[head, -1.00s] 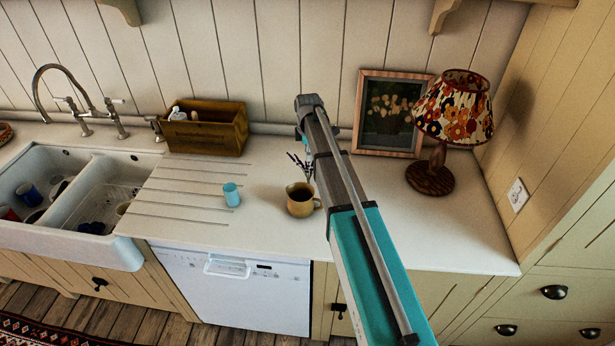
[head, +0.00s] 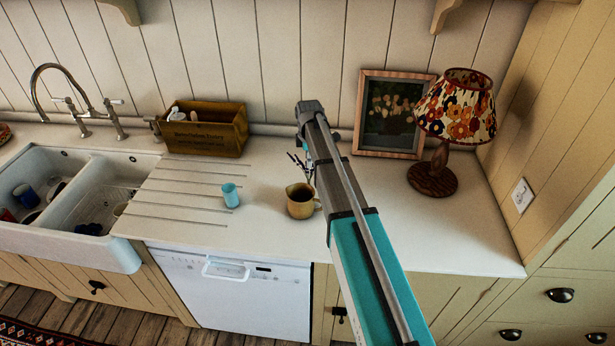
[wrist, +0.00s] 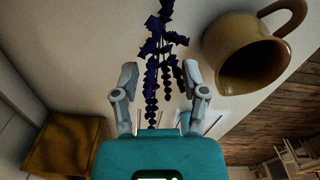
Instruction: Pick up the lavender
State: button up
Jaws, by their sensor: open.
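The lavender (wrist: 154,48) is a dark purple sprig with several beaded flower stems in the wrist view. My gripper (wrist: 160,76) is open, with one finger on each side of the lower stems, and neither finger visibly touches them. The sprig reaches past the fingertips toward the top of the picture. The lower end of the lavender is hidden behind the gripper body. In the head view the lavender is a small dark shape beside the end of my arm, partly hidden by it.
A brown mug (head: 300,202) stands close to the lavender; it also shows in the wrist view (wrist: 248,52). A light blue cup (head: 230,195) is to its left. A wooden crate (head: 203,130), picture frame (head: 391,113) and lamp (head: 433,180) stand toward the wall.

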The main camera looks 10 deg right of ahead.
aim_at(309, 173)
jog(key=shift+f+b, duration=1.25)
jog(key=shift+f, duration=0.25)
grip_shut()
